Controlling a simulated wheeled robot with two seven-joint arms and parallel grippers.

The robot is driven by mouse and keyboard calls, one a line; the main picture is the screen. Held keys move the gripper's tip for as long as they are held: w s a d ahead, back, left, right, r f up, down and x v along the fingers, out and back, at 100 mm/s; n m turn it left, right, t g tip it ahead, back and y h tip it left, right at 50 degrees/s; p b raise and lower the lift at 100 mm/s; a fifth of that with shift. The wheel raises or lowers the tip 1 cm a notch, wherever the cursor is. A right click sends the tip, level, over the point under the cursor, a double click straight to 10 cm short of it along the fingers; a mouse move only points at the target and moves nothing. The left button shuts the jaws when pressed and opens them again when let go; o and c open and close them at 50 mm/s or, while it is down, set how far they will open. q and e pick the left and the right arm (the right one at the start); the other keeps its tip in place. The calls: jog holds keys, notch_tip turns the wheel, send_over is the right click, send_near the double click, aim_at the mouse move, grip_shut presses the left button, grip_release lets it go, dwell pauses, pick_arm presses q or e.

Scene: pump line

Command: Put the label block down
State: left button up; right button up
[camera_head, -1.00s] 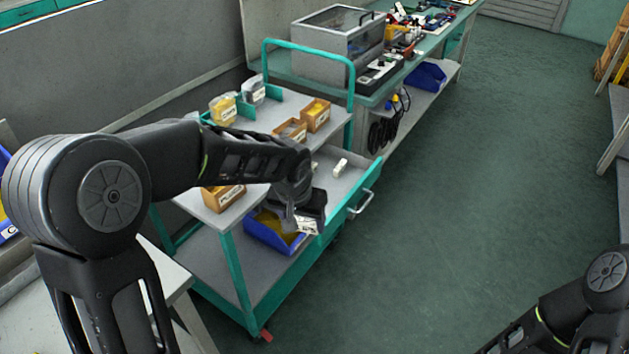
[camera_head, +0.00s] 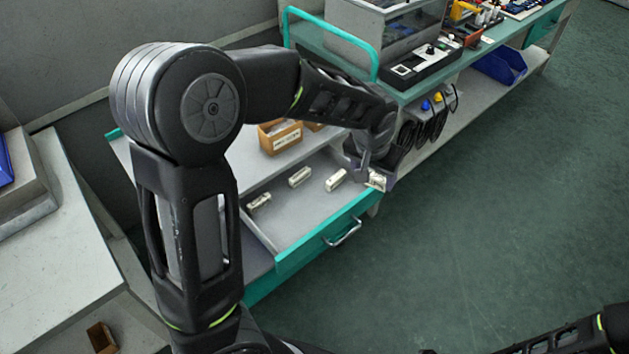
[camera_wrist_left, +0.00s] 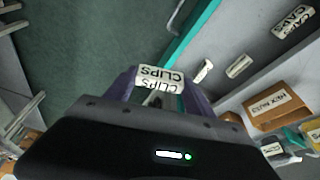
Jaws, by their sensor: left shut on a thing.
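The label block (camera_head: 376,181) is a small white piece held in my left gripper (camera_head: 366,176). Several similar white blocks show in the drawer, including a left one (camera_head: 259,202), a middle one (camera_head: 299,177) and a right one (camera_head: 335,180). My right gripper is out of view.
The teal cart's handle (camera_head: 335,42) rises behind my left arm. An orange bin (camera_head: 281,137) stands on the cart top. A workbench (camera_head: 452,75) with a grey case and cables is beyond. Open green floor (camera_head: 480,210) lies to the right of the drawer.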

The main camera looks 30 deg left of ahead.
pick_arm(q)
jog(key=shift+w, duration=0.1)
jog(key=shift+r, duration=0.1)
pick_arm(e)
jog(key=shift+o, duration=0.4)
pick_arm(q)
jog(key=shift+a, duration=0.2)
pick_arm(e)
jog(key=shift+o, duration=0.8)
pick_arm(q)
jog(key=s+a+f+b, duration=0.2)
jog(key=a+f+b, duration=0.2)
jog(key=a, duration=0.5)
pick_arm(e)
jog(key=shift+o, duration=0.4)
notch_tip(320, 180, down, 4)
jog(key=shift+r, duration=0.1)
pick_arm(q)
jog(key=n+b, duration=0.1)
jog(key=b, duration=0.2)
send_over(293, 206)
jog(key=f, duration=0.1)
jog(key=shift+f, duration=0.1)
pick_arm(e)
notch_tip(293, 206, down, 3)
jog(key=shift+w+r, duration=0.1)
pick_arm(q)
jog(key=shift+f, duration=0.1)
jog(key=shift+f, duration=3.05)
